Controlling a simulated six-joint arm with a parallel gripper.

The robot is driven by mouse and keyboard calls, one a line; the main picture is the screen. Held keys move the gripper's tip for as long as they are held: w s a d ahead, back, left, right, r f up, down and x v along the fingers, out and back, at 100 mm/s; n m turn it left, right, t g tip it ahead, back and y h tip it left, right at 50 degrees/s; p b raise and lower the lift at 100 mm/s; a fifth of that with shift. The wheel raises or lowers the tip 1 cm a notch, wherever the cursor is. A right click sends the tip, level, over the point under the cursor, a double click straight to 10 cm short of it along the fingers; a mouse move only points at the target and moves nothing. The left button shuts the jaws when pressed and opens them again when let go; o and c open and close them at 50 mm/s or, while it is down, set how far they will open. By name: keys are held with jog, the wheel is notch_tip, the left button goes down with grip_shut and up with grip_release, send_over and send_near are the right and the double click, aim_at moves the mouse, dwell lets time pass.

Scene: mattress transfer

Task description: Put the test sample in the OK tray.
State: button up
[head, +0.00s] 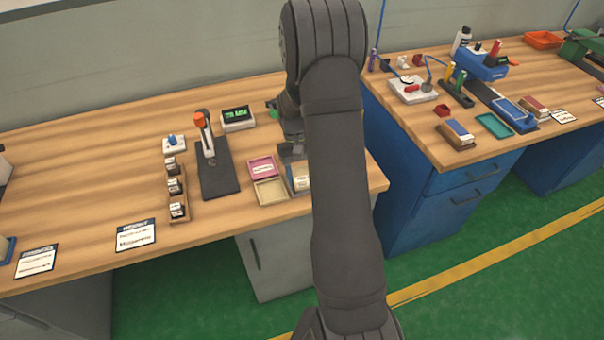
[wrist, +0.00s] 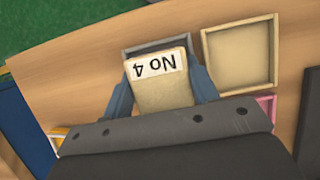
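The test sample, a beige block with a white label reading "No 4" (wrist: 160,85), sits between the two blue-grey fingers of my gripper (wrist: 160,92), which touch its sides. My gripper is shut on it. A grey tray (wrist: 130,52) shows at the block's far edge; I cannot tell whether the block rests in it or hangs above. A beige tray (wrist: 240,55) lies empty beside it, and a pink tray (wrist: 265,104) partly shows. In the head view the beige tray (head: 271,192) and pink tray (head: 262,167) lie left of my gripper (head: 293,158). No OK mark is readable.
Left of the trays stand a dark press with an orange handle (head: 202,122), a wooden rack of small samples (head: 178,205) and a display box with green text (head: 238,119). Printed cards (head: 136,235) lie near the front edge. A second, crowded bench stands at right.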

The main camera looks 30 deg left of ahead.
jog(key=o, duration=0.3)
jog(key=shift+f, duration=0.2)
jog(key=shift+o, duration=0.5)
jog(key=shift+r, duration=0.45)
jog(key=v, duration=1.1)
jog(key=shift+w+r, duration=0.15)
jog(key=shift+r, duration=0.2)
jog(key=shift+a, duration=0.1)
jog(key=x, duration=1.2)
jog(key=shift+f, duration=0.4)
notch_tip(320, 180, up, 3)
jog(key=shift+f, duration=0.15)
jog(key=shift+r, duration=0.65)
